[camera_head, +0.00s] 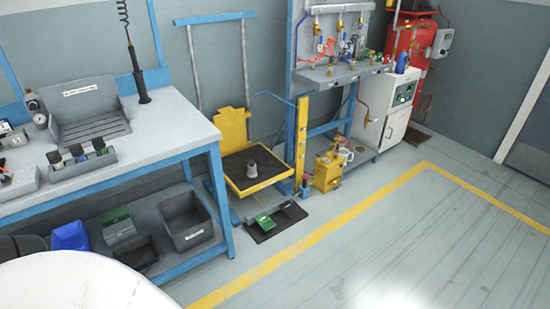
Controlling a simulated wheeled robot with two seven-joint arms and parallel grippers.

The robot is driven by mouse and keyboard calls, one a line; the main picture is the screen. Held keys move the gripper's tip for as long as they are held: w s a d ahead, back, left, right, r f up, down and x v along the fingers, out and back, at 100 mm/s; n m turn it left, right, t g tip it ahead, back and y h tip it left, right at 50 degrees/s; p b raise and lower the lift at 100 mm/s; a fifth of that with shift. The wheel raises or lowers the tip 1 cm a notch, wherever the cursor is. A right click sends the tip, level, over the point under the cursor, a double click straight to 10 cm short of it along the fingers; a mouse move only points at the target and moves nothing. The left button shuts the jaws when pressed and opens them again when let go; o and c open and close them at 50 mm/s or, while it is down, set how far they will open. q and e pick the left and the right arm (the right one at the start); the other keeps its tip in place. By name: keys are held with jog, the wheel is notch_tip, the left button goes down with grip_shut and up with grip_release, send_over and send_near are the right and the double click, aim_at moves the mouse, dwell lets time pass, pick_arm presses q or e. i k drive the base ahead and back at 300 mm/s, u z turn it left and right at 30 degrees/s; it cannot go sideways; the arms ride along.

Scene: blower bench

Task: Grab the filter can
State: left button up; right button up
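No object in view is labelled clearly enough for me to be sure that it is the filter can. A small grey can-shaped object (252,169) stands upright on the dark top of a yellow platform (262,185), near the middle of the camera_head view. Several small dark containers with coloured tops (78,153) stand in a grey tray on the workbench at the left; they are too small to identify. Neither of my grippers is in view.
The blue-framed workbench (180,125) fills the left, with bins (188,222) on its lower shelf. Green pedals (283,216) lie on a floor mat. A yellow unit (327,172) and a white cabinet (400,105) stand farther back. The floor (420,240) at right is clear.

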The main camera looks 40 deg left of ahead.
aim_at(252, 173)
jog(key=u, duration=0.35)
jog(key=i, duration=1.85)
jog(key=u, duration=1.95)
jog(key=i, duration=0.9)
jog(key=u, duration=0.9)
jog(key=i, duration=0.5)
jog(key=z, duration=0.05)
